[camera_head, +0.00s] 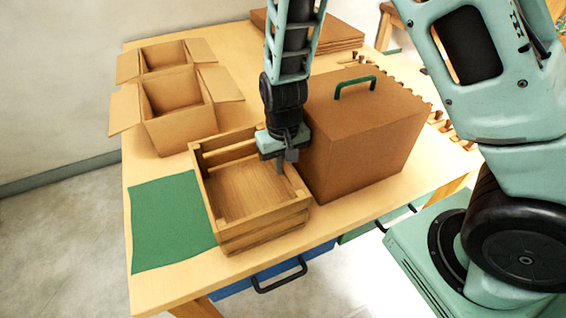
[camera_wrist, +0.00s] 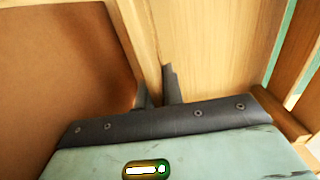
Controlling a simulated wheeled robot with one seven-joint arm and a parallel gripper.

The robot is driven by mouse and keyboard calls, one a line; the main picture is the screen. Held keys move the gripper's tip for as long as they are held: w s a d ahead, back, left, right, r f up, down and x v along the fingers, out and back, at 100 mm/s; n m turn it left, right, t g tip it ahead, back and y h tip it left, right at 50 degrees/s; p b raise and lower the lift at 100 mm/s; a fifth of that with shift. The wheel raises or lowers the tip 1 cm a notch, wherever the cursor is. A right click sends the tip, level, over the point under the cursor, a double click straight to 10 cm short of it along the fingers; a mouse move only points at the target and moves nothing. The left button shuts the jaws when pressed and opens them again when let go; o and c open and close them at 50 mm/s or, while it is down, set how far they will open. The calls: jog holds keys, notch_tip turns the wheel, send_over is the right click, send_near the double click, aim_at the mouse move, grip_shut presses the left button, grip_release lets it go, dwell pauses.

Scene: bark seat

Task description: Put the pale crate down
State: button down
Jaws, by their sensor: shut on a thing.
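The pale wooden crate (camera_head: 265,232) is empty and looks level, at the front of the table between a green mat and a brown lidded box. My gripper (camera_head: 284,163) reaches down over the crate's right side and is shut on that wall. In the wrist view the fingers (camera_wrist: 157,86) straddle the top of the wall, with the crate's bare floor (camera_wrist: 215,50) to the right. The crate's left side meets or overlaps the mat's right edge. I cannot tell whether its underside touches the table (camera_head: 160,295).
The green mat (camera_head: 168,222) lies clear at the front left. The brown box (camera_head: 360,140) with a green handle stands close on the crate's right, also in the wrist view (camera_wrist: 60,70). Open cartons (camera_head: 180,115) stand behind. Flat cardboard (camera_head: 335,38) lies at the back.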

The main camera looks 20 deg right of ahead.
jog(key=c, duration=1.5)
grip_release()
jog(key=shift+f, duration=0.15)
notch_tip(320, 180, up, 12)
jog(key=shift+f, duration=0.1)
jog(key=shift+s+a+r, duration=0.1)
jog(key=shift+r, duration=0.2)
jog(key=s+a+r+n, duration=0.1)
jog(key=s+a+n, duration=0.1)
jog(key=s, duration=0.4)
jog(key=s+a+r+n, duration=0.2)
jog(key=s+n, duration=0.1)
jog(key=s, duration=0.4)
jog(key=s+a+r+n, duration=0.2)
jog(key=s, duration=0.5)
jog(key=shift+r+n+y, duration=0.2)
jog(key=shift+n+y, duration=0.1)
jog(key=shift+n, duration=0.1)
